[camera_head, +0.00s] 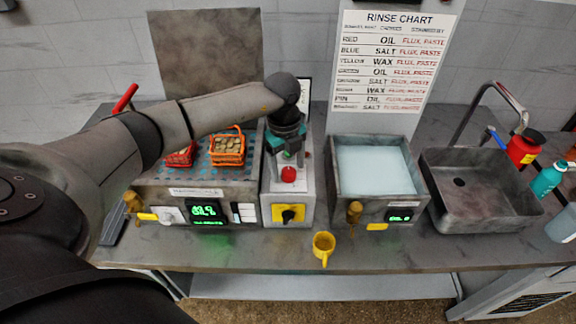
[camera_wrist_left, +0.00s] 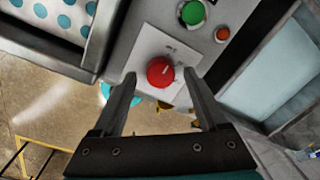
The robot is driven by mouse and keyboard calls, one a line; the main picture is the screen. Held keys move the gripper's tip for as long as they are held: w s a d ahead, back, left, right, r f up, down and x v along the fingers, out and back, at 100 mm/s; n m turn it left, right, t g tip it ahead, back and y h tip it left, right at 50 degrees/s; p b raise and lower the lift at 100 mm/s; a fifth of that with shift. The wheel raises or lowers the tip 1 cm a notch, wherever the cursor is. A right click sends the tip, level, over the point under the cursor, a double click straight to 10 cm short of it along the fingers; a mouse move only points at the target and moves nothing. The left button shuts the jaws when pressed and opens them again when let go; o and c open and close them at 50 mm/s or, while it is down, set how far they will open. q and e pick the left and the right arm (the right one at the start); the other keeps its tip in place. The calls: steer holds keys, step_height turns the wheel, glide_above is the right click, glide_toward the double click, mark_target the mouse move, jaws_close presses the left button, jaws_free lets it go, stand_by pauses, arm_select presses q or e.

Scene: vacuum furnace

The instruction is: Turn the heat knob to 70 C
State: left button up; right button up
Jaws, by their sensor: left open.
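A black rotary knob on a yellow plate (camera_head: 289,214) sits on the front of the narrow grey control box (camera_head: 305,190). A pale round knob (camera_head: 171,215) sits on the front of the left unit beside a green display (camera_head: 204,211). I cannot read which knob is for heat, nor the display. My left gripper (camera_head: 288,158) points down over the control box, above both knobs. In the left wrist view its fingers (camera_wrist_left: 160,76) are open and empty, one on each side of a red button (camera_wrist_left: 160,72). Neither knob shows clearly there. My right gripper is out of view.
An orange basket (camera_head: 228,148) and a red basket stand on the left unit's dotted top. A filled bath (camera_head: 374,170) and a sink (camera_head: 478,190) are at right. A yellow mug (camera_head: 323,247) stands at the counter's front edge. A green button (camera_wrist_left: 192,12) is near the red one.

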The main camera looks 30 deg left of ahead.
arm_select(q)
steer(key=shift+f, duration=0.45)
jaws_close()
stand_by(0.4)
